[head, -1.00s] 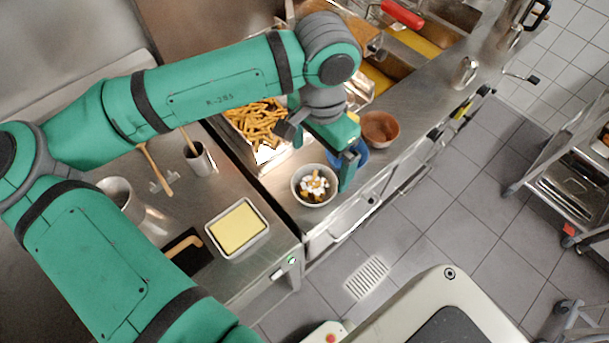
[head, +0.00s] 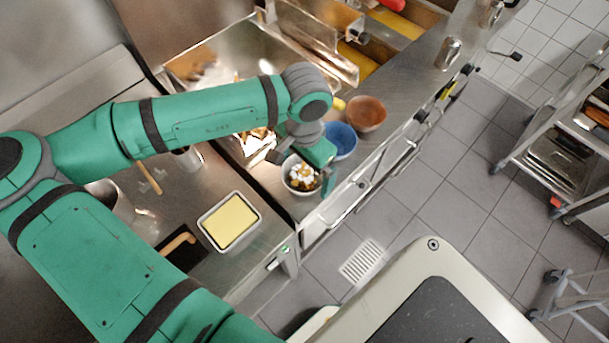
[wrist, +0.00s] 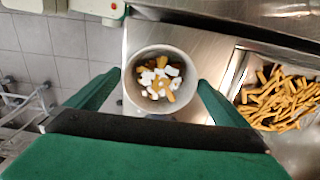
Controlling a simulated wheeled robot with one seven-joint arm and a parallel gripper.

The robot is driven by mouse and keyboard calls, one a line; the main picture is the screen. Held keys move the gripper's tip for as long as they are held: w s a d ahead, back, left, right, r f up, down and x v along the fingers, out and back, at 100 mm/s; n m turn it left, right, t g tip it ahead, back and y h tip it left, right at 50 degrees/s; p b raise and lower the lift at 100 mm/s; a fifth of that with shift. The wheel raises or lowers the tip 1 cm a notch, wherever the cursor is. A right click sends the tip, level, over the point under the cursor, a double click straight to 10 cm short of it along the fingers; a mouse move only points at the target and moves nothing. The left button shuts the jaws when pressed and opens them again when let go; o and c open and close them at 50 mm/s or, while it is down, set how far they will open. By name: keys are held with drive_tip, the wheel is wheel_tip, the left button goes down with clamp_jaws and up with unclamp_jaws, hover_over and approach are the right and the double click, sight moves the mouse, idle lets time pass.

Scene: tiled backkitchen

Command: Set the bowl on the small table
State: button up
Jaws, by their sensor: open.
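A pale grey bowl (head: 288,186) with fries and white chunks in it stands on the steel counter, near its front edge. It also shows in the wrist view (wrist: 134,92), upright between my fingers. My gripper (head: 304,170) is open and low around the bowl, with one finger on each side in the wrist view (wrist: 159,78). Small gaps seem to show beside the rim; I cannot tell whether either finger touches. No small table is clearly recognisable; a steel trolley (head: 540,165) stands at the right across the floor.
A blue bowl (head: 343,138) and a brown bowl (head: 366,112) stand just behind the grey bowl along the counter. A tray of yellow food (head: 229,222) is at its front left. Fries (wrist: 280,98) lie in a basin beside it. The tiled floor (head: 420,190) between counter and trolley is clear.

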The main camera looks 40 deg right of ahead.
drive_tip(key=shift+f, duration=0.15)
drive_tip(key=c, duration=1.3)
drive_tip(key=shift+w+r, duration=0.1)
drive_tip(key=shift+r, duration=0.1)
